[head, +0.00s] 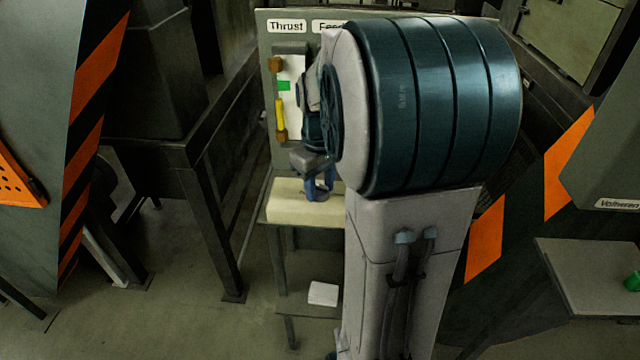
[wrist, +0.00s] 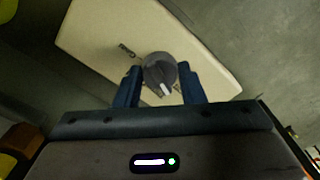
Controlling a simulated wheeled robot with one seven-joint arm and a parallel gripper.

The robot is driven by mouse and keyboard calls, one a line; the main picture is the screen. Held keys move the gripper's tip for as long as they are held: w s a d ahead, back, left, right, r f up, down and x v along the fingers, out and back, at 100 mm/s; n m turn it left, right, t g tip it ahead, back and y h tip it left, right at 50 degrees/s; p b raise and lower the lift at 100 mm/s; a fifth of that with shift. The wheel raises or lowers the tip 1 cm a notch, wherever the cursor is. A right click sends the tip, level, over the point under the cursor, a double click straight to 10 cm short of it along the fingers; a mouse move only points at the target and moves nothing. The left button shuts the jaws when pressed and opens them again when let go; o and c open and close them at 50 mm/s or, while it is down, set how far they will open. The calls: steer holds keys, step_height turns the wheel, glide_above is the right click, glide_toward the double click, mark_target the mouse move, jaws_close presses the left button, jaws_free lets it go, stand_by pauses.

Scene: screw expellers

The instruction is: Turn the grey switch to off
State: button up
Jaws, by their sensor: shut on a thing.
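The grey switch (wrist: 158,70) is a round knob on the top face of a cream box (wrist: 90,30). A white pointer mark on it points toward the lower right of the wrist view, toward my palm. Small dark lettering beside the knob is too blurred to read. My gripper (wrist: 160,74) has its two blue fingers closed on opposite sides of the knob. In the head view the cream box (head: 290,211) stands on a small stand, and my gripper (head: 318,184) reaches down to its top. My arm and fingers mostly hide the knob there.
Behind the box stands a panel (head: 265,100) with a "Thrust" label (head: 286,26), a yellow part (head: 280,115) and a green mark (head: 284,86). A white block (head: 323,293) lies on a lower shelf. Dark metal frames and orange-striped machines stand on both sides.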

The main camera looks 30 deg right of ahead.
mark_target(319, 186)
steer(key=shift+n, duration=0.6)
steer(key=o, duration=1)
step_height(319, 186, up, 14)
steer(key=shift+f+p, duration=0.1)
steer(key=shift+p, duration=0.2)
steer(key=shift+a, duration=0.1)
steer(key=s+a+f+m+t, duration=0.1)
steer(key=s+a+f, duration=0.2)
steer(key=s+a, duration=0.1)
steer(key=s+a+f+m+t, duration=0.1)
steer(key=s+a+f, duration=0.3)
steer(key=s+a+f+m, duration=0.1)
steer(key=s+a+f, duration=0.3)
steer(key=shift+s+f+m+t, duration=0.2)
steer(key=shift+f+m+t, duration=0.05)
steer(key=shift+m+t, duration=0.15)
